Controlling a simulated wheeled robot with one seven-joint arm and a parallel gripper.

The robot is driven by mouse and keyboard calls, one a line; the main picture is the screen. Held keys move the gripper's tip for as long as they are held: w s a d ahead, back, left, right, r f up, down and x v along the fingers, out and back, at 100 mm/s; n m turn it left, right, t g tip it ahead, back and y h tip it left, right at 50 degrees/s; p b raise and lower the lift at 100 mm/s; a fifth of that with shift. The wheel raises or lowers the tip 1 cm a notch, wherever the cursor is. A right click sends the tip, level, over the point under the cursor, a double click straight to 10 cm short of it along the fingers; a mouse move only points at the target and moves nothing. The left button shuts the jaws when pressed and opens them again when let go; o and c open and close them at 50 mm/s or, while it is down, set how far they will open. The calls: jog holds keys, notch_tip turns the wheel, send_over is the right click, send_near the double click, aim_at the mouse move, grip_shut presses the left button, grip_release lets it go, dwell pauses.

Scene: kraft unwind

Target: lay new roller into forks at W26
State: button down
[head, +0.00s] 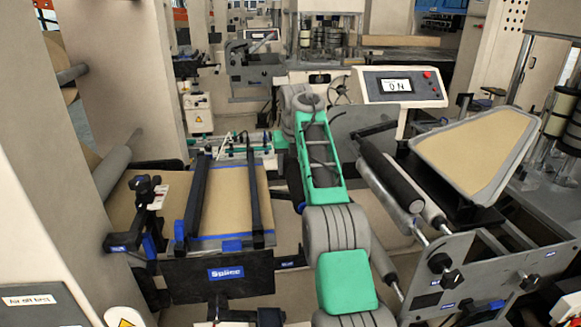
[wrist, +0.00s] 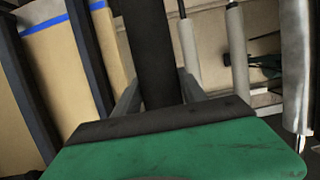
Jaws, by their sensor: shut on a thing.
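My gripper (wrist: 158,95) shows in the wrist view with its two grey fingers on either side of a dark roller (wrist: 148,45). It is shut on this roller, whose upper end runs out of the picture. In the head view my green and grey arm reaches away over the middle; the gripper and held roller are hidden or cannot be made out. At the right, a black roller (head: 385,176) and a thinner grey roller (head: 416,187) lie aslant by a grey side plate (head: 470,275). I cannot read a W26 label, so I cannot tell which forks are W26.
The splice table (head: 225,200) with brown paper and dark bars is left of my arm; its paper shows in the wrist view (wrist: 62,60). A control panel (head: 398,86) reads "0 N". Pale rollers (wrist: 238,50) stand right in the wrist view. A brown-topped tray (head: 475,150) is at right.

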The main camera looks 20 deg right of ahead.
jog(key=shift+r, duration=0.1)
notch_tip(320, 180, down, 7)
jog(key=b, duration=0.6)
jog(key=shift+w, duration=0.15)
dwell(0.5)
jog(key=shift+b, duration=0.3)
jog(key=shift+f+b, duration=1.5)
jog(key=shift+f, duration=0.2)
jog(key=shift+f, duration=0.25)
jog(key=c, duration=0.6)
grip_release()
jog(key=shift+f, duration=0.1)
